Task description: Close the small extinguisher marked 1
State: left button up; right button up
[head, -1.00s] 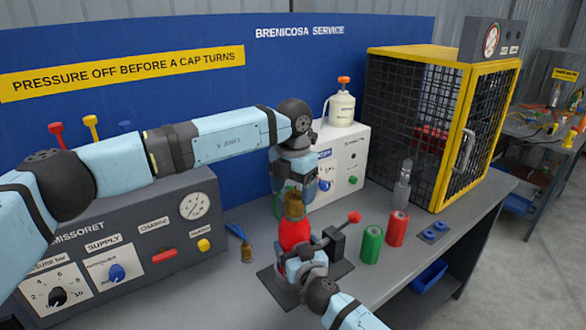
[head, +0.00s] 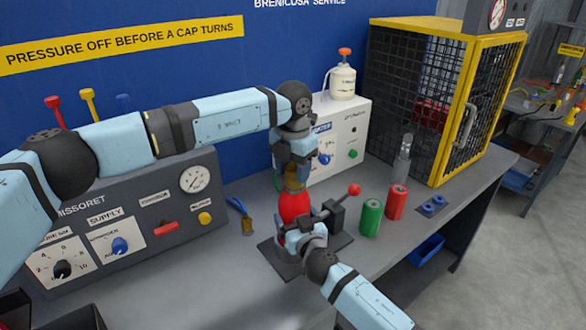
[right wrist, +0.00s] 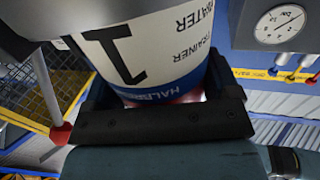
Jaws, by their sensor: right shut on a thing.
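The small extinguisher (head: 294,207) is red with a brass-coloured top (head: 295,180) and stands upright at the clamp stand on the bench. In the right wrist view its white label with a large black 1 (right wrist: 115,55) and a blue band fills the upper middle. My right gripper (head: 292,238) is shut on its lower body; dark fingers flank it in the right wrist view (right wrist: 155,100). My left gripper (head: 295,163) points down directly over the brass top. Whether its fingers touch or hold the top is hidden.
The clamp stand's red-knobbed lever (head: 354,189) is right of the extinguisher. Green (head: 370,218) and red (head: 396,203) cylinders stand further right. A grey supply panel (head: 130,215) and yellow mesh cage (head: 430,110) flank the bench.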

pick_arm(q)
jog(key=o, duration=0.5)
jog(key=shift+c, duration=0.2)
pick_arm(e)
jog(key=o, duration=1.6)
pick_arm(q)
notch_tip(320, 180, up, 12)
pick_arm(e)
jog(key=shift+s, duration=0.1)
pick_arm(q)
jog(key=shift+f+b, duration=0.5)
pick_arm(e)
jog(key=v, duration=1.3)
jog(key=shift+s+d, duration=0.2)
jog(key=shift+s, duration=0.15)
